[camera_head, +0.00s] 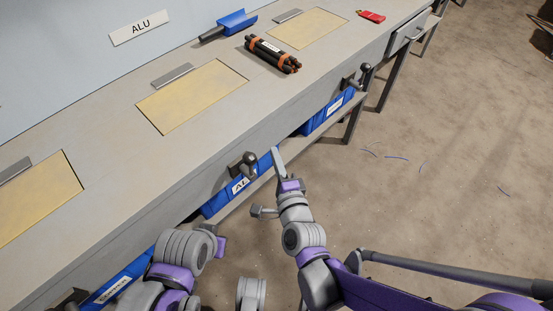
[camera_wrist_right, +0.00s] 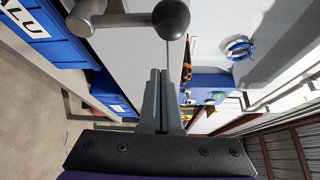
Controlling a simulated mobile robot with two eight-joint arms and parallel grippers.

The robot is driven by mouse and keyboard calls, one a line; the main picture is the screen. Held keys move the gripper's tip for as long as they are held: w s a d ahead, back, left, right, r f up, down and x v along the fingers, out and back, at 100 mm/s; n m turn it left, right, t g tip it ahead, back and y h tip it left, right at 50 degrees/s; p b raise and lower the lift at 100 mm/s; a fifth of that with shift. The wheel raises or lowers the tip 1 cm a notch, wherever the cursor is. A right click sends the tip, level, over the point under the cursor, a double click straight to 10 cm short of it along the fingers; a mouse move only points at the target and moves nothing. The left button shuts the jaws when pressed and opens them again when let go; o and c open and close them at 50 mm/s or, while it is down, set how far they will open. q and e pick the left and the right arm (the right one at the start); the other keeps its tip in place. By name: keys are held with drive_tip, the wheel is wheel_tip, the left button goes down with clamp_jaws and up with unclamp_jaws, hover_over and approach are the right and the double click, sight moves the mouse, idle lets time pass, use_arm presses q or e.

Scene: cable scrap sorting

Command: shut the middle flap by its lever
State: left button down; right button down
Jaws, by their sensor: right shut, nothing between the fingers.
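The middle flap (camera_head: 192,95) is a yellow panel in the bench top, below the ALU sign. It looks level with the bench, but I cannot tell for sure whether it is open or shut. Its lever (camera_head: 250,160), with a dark ball knob, stands out from the bench front above the blue ALU bin. In the right wrist view the knob and rod of the lever (camera_wrist_right: 171,18) are just beyond my fingertips. My right gripper (camera_head: 278,152) is shut and empty, close to the knob's right; its closed fingers show in the wrist view (camera_wrist_right: 160,75).
Blue bins (camera_head: 215,205) sit under the bench front. Another lever (camera_head: 364,70) stands farther right. A bundle of black cables (camera_head: 270,54), a blue scoop (camera_head: 232,24) and a red object (camera_head: 371,16) lie on the bench. Thin wire scraps lie on the open floor at right.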

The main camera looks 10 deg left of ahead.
drive_tip(key=p+v, duration=0.1)
drive_tip(key=v, duration=0.9)
drive_tip(key=shift+r+p, duration=0.25)
drive_tip(key=shift+p, duration=0.05)
